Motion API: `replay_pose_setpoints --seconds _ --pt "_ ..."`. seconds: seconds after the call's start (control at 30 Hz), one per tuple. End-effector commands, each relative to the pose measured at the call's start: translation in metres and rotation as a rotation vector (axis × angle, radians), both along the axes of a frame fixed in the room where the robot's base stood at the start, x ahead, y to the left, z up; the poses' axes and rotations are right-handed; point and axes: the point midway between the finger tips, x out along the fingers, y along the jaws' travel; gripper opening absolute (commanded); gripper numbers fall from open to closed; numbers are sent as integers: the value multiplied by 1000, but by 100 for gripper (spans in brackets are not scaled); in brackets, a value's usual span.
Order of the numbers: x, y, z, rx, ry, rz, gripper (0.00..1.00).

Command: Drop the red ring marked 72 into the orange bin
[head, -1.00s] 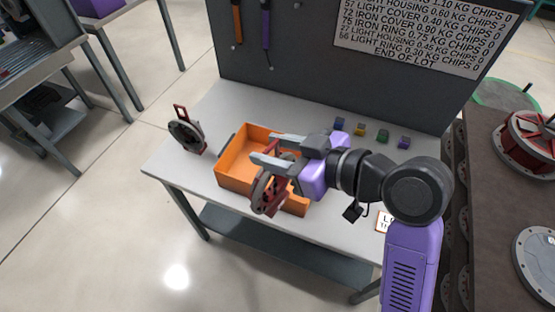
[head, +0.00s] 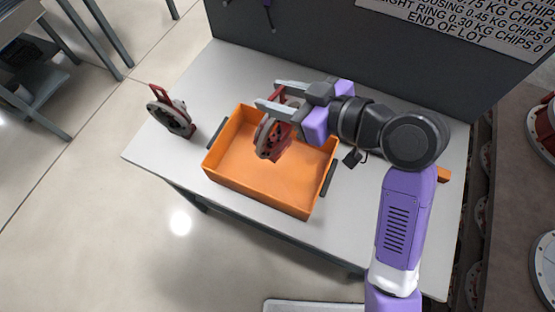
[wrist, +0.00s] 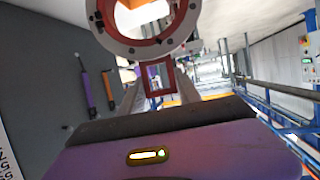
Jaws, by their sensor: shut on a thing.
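My gripper (head: 271,96) is shut on a red ring (head: 270,138) by its handle, and the ring hangs below the fingers. It appears above the back part of the orange bin (head: 262,197), which stands open on the grey table. In the wrist view the ring (wrist: 112,40) shows as a red and grey round part, with its red square handle (wrist: 157,64) between my fingers. I cannot read a number on it. The visible floor of the bin is empty; the held ring hides part of its back.
A similar red and grey part (head: 174,117) stands upright on the table (head: 146,150), left of the bin. A dark backboard (head: 300,55) with a text sign (head: 470,22) rises behind the table. My arm covers the table's right side.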

Motion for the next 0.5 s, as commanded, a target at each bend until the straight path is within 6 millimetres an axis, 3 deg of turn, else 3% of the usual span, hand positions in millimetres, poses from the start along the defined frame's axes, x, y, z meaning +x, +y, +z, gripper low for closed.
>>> replay_pose_setpoints --seconds 0.5 --pt "0 0 -35 2 -4 -1 0"
